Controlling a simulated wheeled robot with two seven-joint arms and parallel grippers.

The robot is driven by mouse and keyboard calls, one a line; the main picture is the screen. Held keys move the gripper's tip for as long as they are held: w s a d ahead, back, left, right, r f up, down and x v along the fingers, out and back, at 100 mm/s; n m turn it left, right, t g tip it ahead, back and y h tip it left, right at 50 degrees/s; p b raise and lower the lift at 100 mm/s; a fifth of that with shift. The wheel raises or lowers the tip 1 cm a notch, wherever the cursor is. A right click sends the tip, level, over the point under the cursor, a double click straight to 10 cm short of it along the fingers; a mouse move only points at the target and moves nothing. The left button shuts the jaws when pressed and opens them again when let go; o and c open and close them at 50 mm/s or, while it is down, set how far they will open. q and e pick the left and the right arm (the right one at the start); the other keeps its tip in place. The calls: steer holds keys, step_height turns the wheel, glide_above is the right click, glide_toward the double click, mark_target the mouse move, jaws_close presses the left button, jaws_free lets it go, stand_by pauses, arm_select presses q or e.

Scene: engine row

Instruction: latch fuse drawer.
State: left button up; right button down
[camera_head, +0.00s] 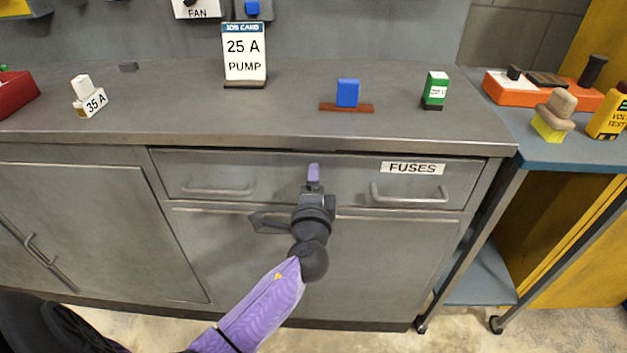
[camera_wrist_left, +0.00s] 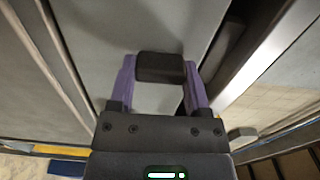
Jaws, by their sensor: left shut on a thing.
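The grey fuse drawer (camera_head: 270,181) has a white FUSES label and two bar handles, a left one (camera_head: 218,188) and a right one (camera_head: 405,198). Its front looks nearly flush with the cabinet, with a thin dark line along its top edge. My left gripper (camera_head: 313,175) is at the middle of the drawer front, between the handles. In the left wrist view its purple fingers are shut on a small black block (camera_wrist_left: 160,67), which looks like a latch knob. In the head view the gripper hides that block. My right gripper is not in view.
The grey counter (camera_head: 190,110) above holds a 25 A PUMP card (camera_head: 245,52), a white 35 A fuse (camera_head: 90,98), a blue fuse (camera_head: 347,92) and a green fuse (camera_head: 436,88). A blue-topped cart (camera_head: 575,150) stands at the right. A cupboard door (camera_head: 80,220) is left of the drawer.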

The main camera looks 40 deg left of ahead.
arm_select(q)
steer(key=shift+m, duration=0.3)
steer(key=o, duration=1.3)
steer(key=p+v, duration=0.1)
steer(key=v, duration=0.9)
steer(key=shift+p, duration=0.3)
